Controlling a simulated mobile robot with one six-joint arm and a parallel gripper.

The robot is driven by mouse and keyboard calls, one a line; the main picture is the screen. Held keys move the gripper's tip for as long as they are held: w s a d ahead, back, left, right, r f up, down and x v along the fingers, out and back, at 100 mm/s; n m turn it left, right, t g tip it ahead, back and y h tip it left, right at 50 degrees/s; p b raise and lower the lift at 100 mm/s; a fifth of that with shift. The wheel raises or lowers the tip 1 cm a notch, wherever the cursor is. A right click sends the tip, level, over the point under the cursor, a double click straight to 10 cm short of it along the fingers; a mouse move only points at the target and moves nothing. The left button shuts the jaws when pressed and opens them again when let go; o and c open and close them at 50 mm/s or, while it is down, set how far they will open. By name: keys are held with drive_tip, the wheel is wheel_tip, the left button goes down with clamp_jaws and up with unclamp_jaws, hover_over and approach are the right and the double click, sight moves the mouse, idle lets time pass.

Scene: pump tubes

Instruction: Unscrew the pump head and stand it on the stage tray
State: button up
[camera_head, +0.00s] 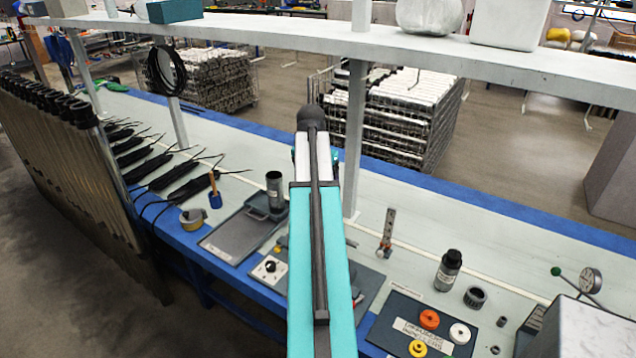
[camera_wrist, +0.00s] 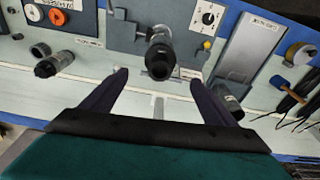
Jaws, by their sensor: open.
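My gripper (camera_wrist: 158,78) shows in the wrist view with its two dark fingers spread and nothing between them. A dark upright cylindrical piece with a round top, likely the pump head (camera_wrist: 160,54), stands on the grey fixture plate beyond the fingertips, roughly centred between them. No contact shows. My arm hides this piece in the head view. A flat grey tray, likely the stage tray (camera_head: 229,238), lies left of my arm; it also shows at upper right in the wrist view (camera_wrist: 248,52). Its label is too small to read.
A dark cylinder (camera_head: 274,190) stands at the tray's far end. A dial panel (camera_head: 268,269) sits beside the fixture. A dark bottle (camera_head: 448,270), a ring (camera_head: 475,297) and a board with coloured caps (camera_head: 392,320) are at right. A shelf post (camera_head: 356,140) rises behind my arm.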

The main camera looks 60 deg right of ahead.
drive_tip(key=shift+d+f+p, duration=0.3)
drive_tip(key=shift+f+p, duration=0.2)
drive_tip(key=shift+f, duration=1.4)
drive_tip(key=shift+d+f+p, duration=0.25)
drive_tip(key=shift+f+p, duration=0.3)
drive_tip(key=shift+f, duration=1.4)
drive_tip(key=shift+d+f+p, duration=0.3)
drive_tip(key=shift+f+p, duration=0.2)
drive_tip(key=shift+f, duration=1.4)
drive_tip(key=c, duration=1.3)
drive_tip(key=o, duration=0.5)
drive_tip(key=c, duration=0.4)
drive_tip(key=shift+w+r+p, duration=0.1)
drive_tip(key=shift+r+p, duration=0.7)
drive_tip(key=shift+r, duration=0.7)
drive_tip(key=shift+r+p, duration=0.8)
drive_tip(key=shift+r, duration=0.55)
